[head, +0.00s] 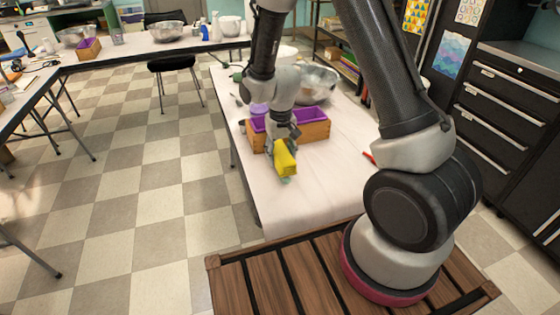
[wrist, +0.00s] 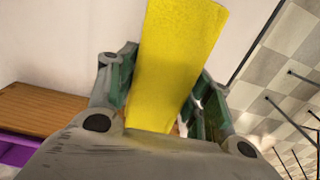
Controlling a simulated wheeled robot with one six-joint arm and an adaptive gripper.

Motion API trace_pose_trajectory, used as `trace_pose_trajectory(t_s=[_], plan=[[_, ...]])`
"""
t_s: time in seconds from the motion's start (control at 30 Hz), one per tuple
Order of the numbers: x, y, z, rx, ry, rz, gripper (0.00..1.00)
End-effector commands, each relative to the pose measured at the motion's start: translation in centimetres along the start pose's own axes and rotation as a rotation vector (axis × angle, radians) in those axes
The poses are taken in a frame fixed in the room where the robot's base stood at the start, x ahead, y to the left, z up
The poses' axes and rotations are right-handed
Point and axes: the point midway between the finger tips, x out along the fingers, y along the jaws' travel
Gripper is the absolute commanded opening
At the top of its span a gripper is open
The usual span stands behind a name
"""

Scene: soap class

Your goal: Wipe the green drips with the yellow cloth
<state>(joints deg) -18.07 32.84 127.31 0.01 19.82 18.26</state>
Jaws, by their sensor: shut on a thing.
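The yellow cloth (head: 286,160) is in my gripper (head: 282,148), just in front of the wooden box on the white-topped table. In the wrist view the cloth (wrist: 172,65) stands between the two fingers of my gripper (wrist: 165,95), which are shut on it. The cloth looks folded or stiff and sticks out past the fingertips. A small greenish patch shows just under the cloth in the head view; I cannot tell whether it is a fingertip or a drip. I make out no green drips for certain.
The wooden box (head: 315,131) with purple lining stands right behind the cloth. A metal bowl (head: 318,84) is behind it. A red pen-like thing (head: 369,157) lies to the right. The near part of the tabletop (head: 305,200) is clear.

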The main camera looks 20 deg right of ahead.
Motion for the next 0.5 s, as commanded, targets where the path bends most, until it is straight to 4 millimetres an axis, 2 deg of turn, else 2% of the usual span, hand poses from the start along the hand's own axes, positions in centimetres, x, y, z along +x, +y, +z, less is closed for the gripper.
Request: trace_pose_trajectory(t_s=[0.3,0.5], plan=[[-2.9,0.4,-0.5,0.0,0.002,-0.001,0.16],[-3.9,0.6,-0.6,0.0,0.0,0.0,0.16]])
